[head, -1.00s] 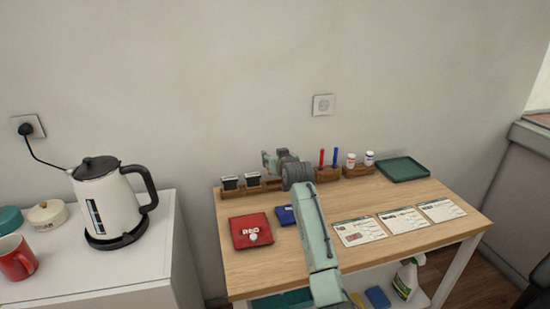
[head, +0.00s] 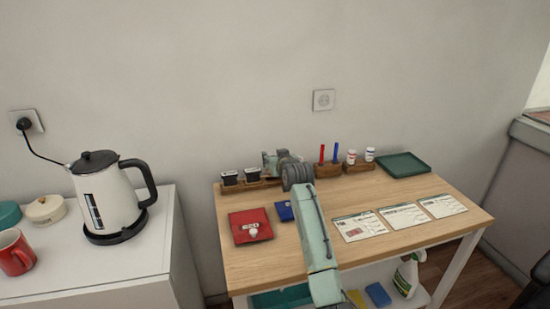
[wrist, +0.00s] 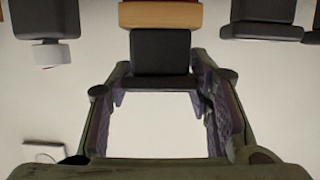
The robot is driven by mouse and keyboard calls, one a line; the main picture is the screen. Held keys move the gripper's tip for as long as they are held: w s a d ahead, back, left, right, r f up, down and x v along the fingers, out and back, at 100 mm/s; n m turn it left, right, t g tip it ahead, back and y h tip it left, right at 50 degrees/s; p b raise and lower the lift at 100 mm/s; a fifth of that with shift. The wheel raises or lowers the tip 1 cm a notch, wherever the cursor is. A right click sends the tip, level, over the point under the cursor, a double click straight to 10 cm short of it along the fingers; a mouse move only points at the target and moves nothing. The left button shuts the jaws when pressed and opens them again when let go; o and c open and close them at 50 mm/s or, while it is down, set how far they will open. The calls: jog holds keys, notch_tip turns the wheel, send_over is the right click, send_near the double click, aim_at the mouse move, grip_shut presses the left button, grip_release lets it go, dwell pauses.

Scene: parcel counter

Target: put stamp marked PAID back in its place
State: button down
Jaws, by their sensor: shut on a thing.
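My gripper (wrist: 157,88) is shut on a dark block with an orange-brown band (wrist: 160,50), seen between its fingertips in the wrist view. It appears to be a stamp; no marking is readable. In the head view my gripper (head: 270,162) is above the right part of the wooden stamp rack (head: 262,186) at the back of the table. My arm partly hides that part, so I cannot tell whether the held stamp touches the rack. Two dark stamps (head: 229,178) (head: 252,174) stand in the rack's left part.
A red pad (head: 250,236) and a blue pad (head: 285,214) lie in front of the rack. Cards (head: 360,227) lie at the front right. The wall is close behind.

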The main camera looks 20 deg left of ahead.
jog(key=shift+f+b, duration=1)
jog(key=shift+f, duration=0.8)
jog(key=c, duration=1)
grip_release()
jog(key=shift+p+v, duration=1.3)
jog(key=shift+v, duration=1.3)
